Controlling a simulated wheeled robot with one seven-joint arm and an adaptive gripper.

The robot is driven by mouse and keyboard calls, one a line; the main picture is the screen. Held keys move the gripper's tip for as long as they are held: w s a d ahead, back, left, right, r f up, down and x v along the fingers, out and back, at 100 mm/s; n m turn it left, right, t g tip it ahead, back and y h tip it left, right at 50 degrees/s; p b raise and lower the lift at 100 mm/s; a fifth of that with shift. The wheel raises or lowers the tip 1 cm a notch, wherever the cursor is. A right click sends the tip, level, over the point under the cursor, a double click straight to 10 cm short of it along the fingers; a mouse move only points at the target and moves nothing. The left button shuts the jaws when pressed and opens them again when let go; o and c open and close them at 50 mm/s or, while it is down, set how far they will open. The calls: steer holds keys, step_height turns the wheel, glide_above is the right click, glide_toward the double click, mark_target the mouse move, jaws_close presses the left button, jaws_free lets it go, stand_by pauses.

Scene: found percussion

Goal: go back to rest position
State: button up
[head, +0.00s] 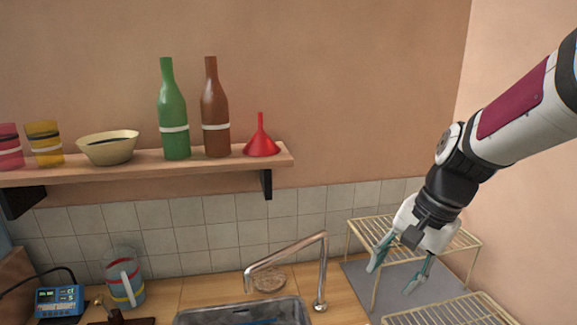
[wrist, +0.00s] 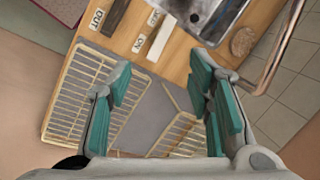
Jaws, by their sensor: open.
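My gripper (head: 400,277) is at the right of the head view, held in the air over the wire racks with its fingers apart and nothing between them. In the wrist view, my gripper (wrist: 165,95) shows its teal finger pads spread wide over the grey mat (wrist: 152,117). The back wire rack (head: 366,230) stands partly behind my gripper in the head view. The front wire rack (head: 450,312) is at the lower right, cut off by the frame edge.
A shelf (head: 230,162) holds a green bottle (head: 172,112), a brown bottle (head: 214,110), a red funnel (head: 261,140), a bowl (head: 108,150) and cups. Below are a sink (head: 290,308), a curved faucet (head: 323,265), a striped jug (head: 118,283) and a blue meter (head: 58,301). Walls bound the back and right.

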steer(key=s+r+n+t+h, duration=0.1)
steer(key=s+r+n, duration=0.3)
steer(key=s, duration=0.4)
steer(key=s+r+n+t+h, duration=0.1)
steer(key=s+r+n+t, duration=0.2)
steer(key=s, duration=0.5)
steer(key=shift+r+n+h, duration=0.4)
steer(key=shift+r+n, duration=0.15)
steer(key=shift+n, duration=0.45)
